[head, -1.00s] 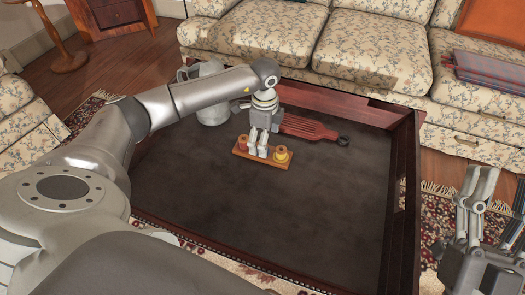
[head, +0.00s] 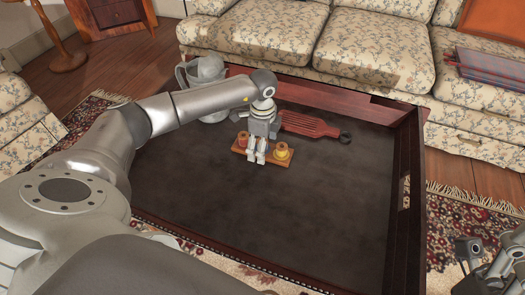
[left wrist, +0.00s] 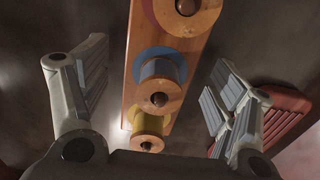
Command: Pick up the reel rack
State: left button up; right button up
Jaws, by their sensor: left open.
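The reel rack (head: 240,154) is a small wooden board lying on the dark table top, with a red reel (head: 242,139) at its left end and a yellow reel (head: 281,151) at its right. My left gripper (head: 256,160) points down over its middle. In the left wrist view the rack (left wrist: 135,75) runs between the two open fingers, and a blue-grey reel (left wrist: 160,85) stands between the red and yellow ones. My right gripper (head: 482,258) is at the lower right, partly cut off.
A reddish slatted wooden board (head: 310,127) lies just right of my left gripper. A grey pitcher (head: 205,85) stands behind my left arm. The table has a raised wooden rim (head: 405,180). The table's front and right are clear. A floral sofa (head: 290,45) stands behind.

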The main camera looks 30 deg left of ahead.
pick_arm(q)
jog(key=shift+f, duration=0.1)
jog(key=shift+c, duration=0.2)
jog(key=c, duration=1.4)
jog(key=shift+c, duration=0.2)
